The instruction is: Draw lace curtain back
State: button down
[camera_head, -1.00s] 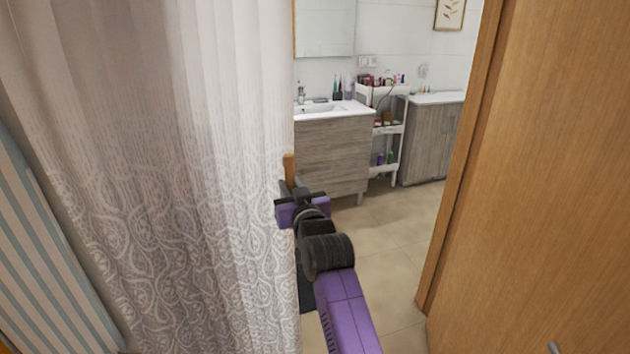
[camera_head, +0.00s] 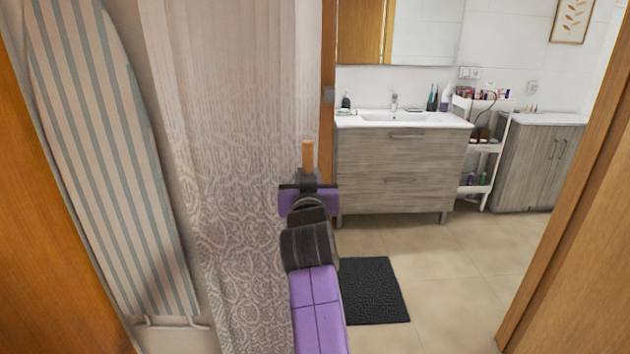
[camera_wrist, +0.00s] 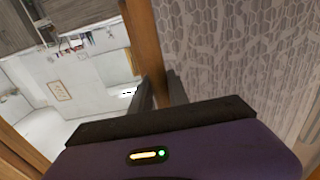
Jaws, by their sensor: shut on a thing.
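The white lace curtain (camera_head: 235,150) hangs in folds on the left side of the doorway, and its right edge is beside my gripper (camera_head: 307,178). Its patterned lower part also fills the right of the wrist view (camera_wrist: 245,60). Whether that piece is fastened to the curtain cannot be seen. In the wrist view my gripper's fingers (camera_wrist: 163,90) are close together beside the cloth, and their tips are partly hidden.
A striped ironing board (camera_head: 105,150) leans left of the curtain. A wooden door frame (camera_head: 565,200) bounds the right. Beyond are a sink cabinet (camera_head: 400,175), a white cart (camera_head: 482,150) with cosmetics and a dark mat (camera_head: 372,290). The tiled floor at centre right is clear.

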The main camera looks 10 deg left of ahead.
jog(key=c, duration=1.3)
grip_release()
jog(key=shift+f, duration=0.1)
jog(key=shift+o, duration=0.2)
jog(key=s+d+b, duration=0.1)
jog(key=s, duration=0.6)
jog(key=shift+s+d, duration=0.15)
jog(key=shift+s, duration=0.2)
